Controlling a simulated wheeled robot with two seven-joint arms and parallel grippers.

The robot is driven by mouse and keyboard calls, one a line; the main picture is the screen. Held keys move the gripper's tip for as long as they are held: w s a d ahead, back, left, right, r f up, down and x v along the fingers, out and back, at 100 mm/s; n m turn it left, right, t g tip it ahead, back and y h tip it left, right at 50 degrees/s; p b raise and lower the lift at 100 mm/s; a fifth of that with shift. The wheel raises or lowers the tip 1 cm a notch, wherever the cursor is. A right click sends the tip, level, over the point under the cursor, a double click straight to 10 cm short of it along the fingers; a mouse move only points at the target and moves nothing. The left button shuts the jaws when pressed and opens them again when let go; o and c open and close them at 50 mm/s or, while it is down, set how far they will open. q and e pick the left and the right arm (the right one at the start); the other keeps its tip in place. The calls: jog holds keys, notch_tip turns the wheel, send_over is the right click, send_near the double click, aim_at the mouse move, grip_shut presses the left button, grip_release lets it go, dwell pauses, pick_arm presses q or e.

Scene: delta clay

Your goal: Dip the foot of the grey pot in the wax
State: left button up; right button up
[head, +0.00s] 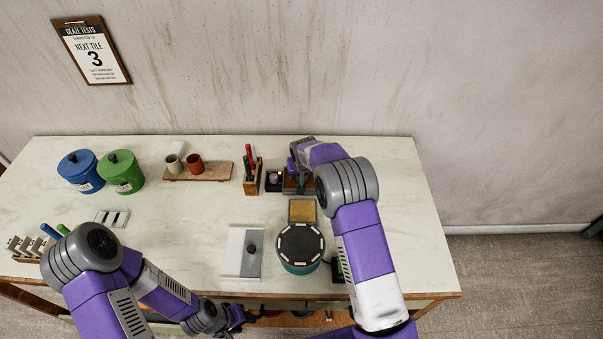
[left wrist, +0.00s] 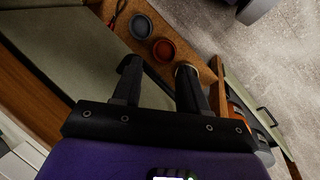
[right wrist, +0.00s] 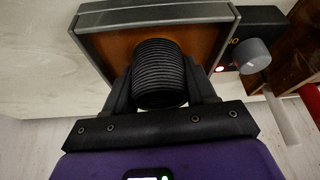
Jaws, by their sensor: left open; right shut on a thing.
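In the right wrist view, a dark grey ribbed pot (right wrist: 160,72) is held between the two fingers of my right gripper (right wrist: 160,88). It stands over the amber wax (right wrist: 115,48) in a grey-rimmed square pan (right wrist: 150,14). The pot's foot is hidden, so I cannot tell whether it touches the wax. In the head view my right gripper (head: 297,172) is at the back of the table, and my arm covers most of the pan. My left gripper (head: 240,318) is at the table's front edge; in the left wrist view it is open and empty (left wrist: 158,66).
A black box (right wrist: 255,22) with a red light adjoins the pan. A wooden holder (head: 252,180) with red-handled tools stands left of it. A yellow sponge (head: 302,211) and a round wheel (head: 300,244) lie in front. Grey (left wrist: 141,26) and red (left wrist: 163,50) bowls sit below my left gripper.

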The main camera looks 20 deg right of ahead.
jog(key=shift+r+p, duration=0.8)
jog(key=shift+r, duration=0.95)
jog(key=shift+r+p, duration=0.75)
jog(key=shift+r, duration=0.8)
jog(key=shift+f, duration=0.15)
